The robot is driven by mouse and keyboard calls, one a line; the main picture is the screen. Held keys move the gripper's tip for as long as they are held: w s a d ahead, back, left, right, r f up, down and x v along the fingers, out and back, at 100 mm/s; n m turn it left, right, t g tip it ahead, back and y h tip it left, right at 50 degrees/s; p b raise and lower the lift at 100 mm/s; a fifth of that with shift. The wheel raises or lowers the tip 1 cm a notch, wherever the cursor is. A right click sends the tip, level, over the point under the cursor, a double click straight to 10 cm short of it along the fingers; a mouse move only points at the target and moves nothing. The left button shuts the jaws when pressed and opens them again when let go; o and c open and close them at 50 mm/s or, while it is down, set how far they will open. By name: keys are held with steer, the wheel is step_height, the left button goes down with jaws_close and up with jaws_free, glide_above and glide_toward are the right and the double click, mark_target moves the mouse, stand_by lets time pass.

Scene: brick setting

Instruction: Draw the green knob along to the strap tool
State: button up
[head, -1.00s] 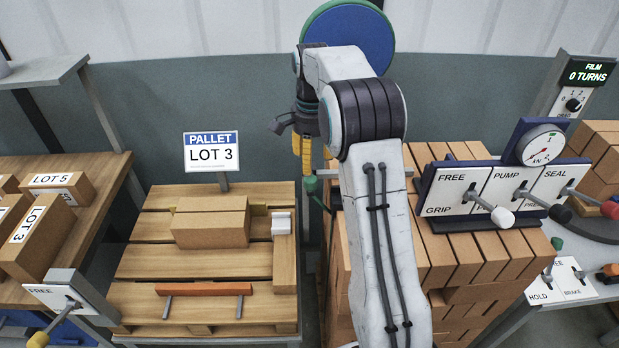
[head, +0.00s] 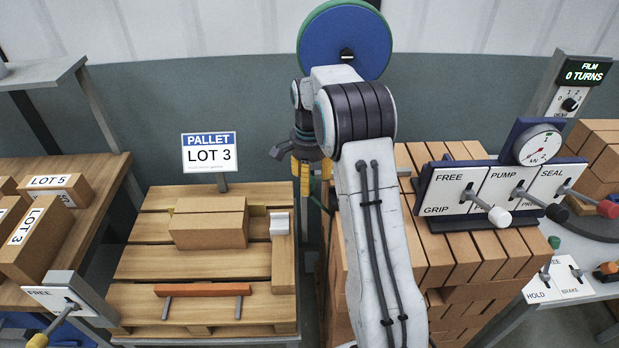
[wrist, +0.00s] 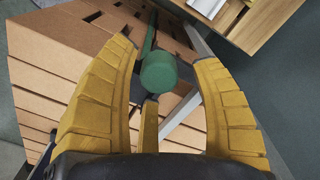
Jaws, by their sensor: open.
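The green knob (wrist: 158,70) shows in the wrist view between the two yellow fingers of my gripper (wrist: 160,36). The fingers stand apart on either side of it, with gaps showing. A green strap runs away behind the knob. In the head view my gripper (head: 311,176) hangs between the pallet and the brick stack, and the knob is hidden behind it. The strap tool appears to be the dark-blue unit (head: 430,199) on the bricks, with white FREE/GRIP, PUMP and SEAL plates, levers and a round gauge (head: 538,146).
The brick stack (head: 470,262) stands right of my gripper. The wooden pallet (head: 135,262) with boxes lies left. A LOT 3 sign (head: 209,152) stands at its back, and a blue-green reel (head: 346,40) hangs behind my arm.

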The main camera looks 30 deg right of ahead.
jaws_close()
stand_by(0.4)
steer(key=s+d, duration=0.3)
steer(key=d, duration=0.4)
steer(key=s+d+p, duration=0.1)
steer(key=s+d, duration=0.2)
steer(key=d, duration=0.4)
steer(key=s+d, duration=0.2)
steer(key=d, duration=0.5)
steer(key=shift+s, duration=0.4)
jaws_free()
step_height(320, 180, up, 12)
steer(key=shift+r, duration=0.1)
